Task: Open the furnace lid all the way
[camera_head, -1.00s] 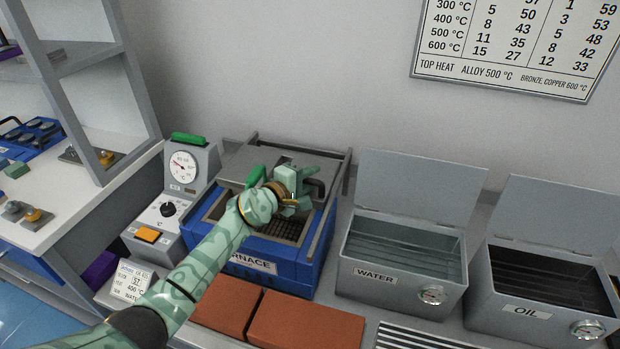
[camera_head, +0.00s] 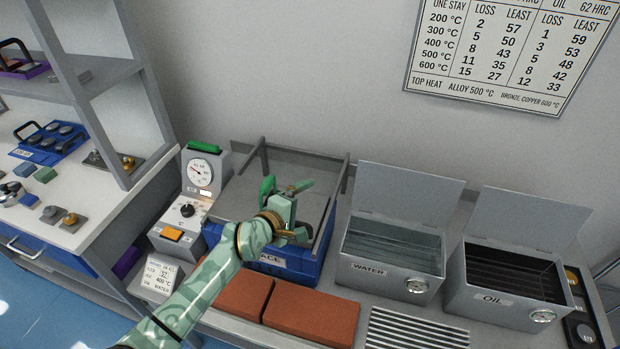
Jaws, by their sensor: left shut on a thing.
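The blue furnace (camera_head: 290,268) stands on the bench at the centre of the head view, with grey rails at its sides. Its flat grey lid (camera_head: 238,205) lies over the top. No dark chamber opening shows, though my arm and gripper cover the front part. My left gripper (camera_head: 292,222) is over the front part of the lid. It is shut on the lid handle, which is mostly hidden behind the fingers. My right gripper is not in view.
A control unit (camera_head: 190,208) with a dial stands left of the furnace. The open WATER tank (camera_head: 375,270) and OIL tank (camera_head: 498,303) stand to the right. Orange-brown bricks (camera_head: 310,318) lie in front. A shelf bench (camera_head: 60,215) is at the left.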

